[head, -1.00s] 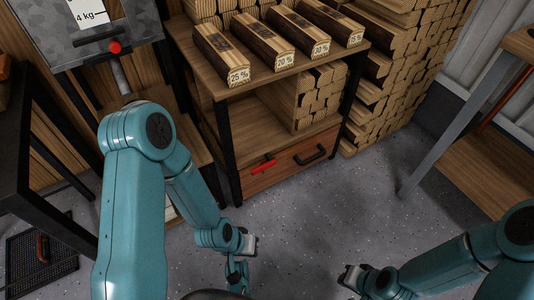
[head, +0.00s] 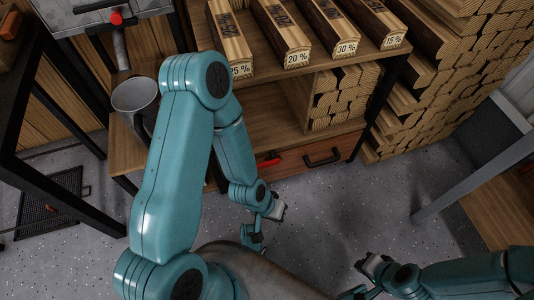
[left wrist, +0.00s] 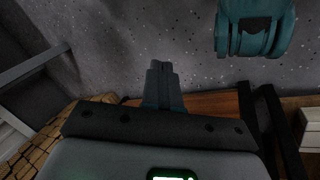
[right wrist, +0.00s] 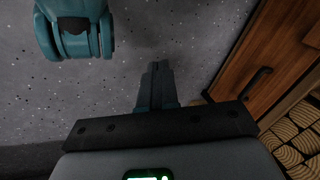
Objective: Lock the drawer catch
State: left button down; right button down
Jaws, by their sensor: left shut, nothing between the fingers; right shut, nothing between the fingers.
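The wooden drawer (head: 295,164) sits low in the shelf unit and looks shut. Its red catch (head: 268,161) lies nearly level on the drawer front, left of the black handle (head: 323,158). My left arm hides part of the drawer's left side, close to the catch. My left gripper (left wrist: 160,68) is shut and empty, in front of and below the drawer, apart from the catch. My right gripper (right wrist: 157,68) is shut and empty over the floor, farther from the drawer. The right wrist view shows the drawer front (right wrist: 272,62) and handle (right wrist: 257,83), but not the catch.
Labelled wood blocks (head: 284,38) lie on the upper shelf. Stacked firewood (head: 432,75) stands right of the unit, and a table leg (head: 455,187) is farther right. A grey bucket (head: 137,98) stands at left. The floor (head: 330,205) before the drawer is clear.

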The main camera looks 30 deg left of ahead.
pick_arm(q)
jog(key=shift+w+d, duration=0.2)
jog(key=shift+w, duration=0.2)
pick_arm(e)
jog(key=shift+w+d, duration=0.2)
jog(key=shift+w, duration=0.2)
pick_arm(q)
jog(key=shift+r, duration=0.1)
pick_arm(e)
jog(key=shift+r, duration=0.1)
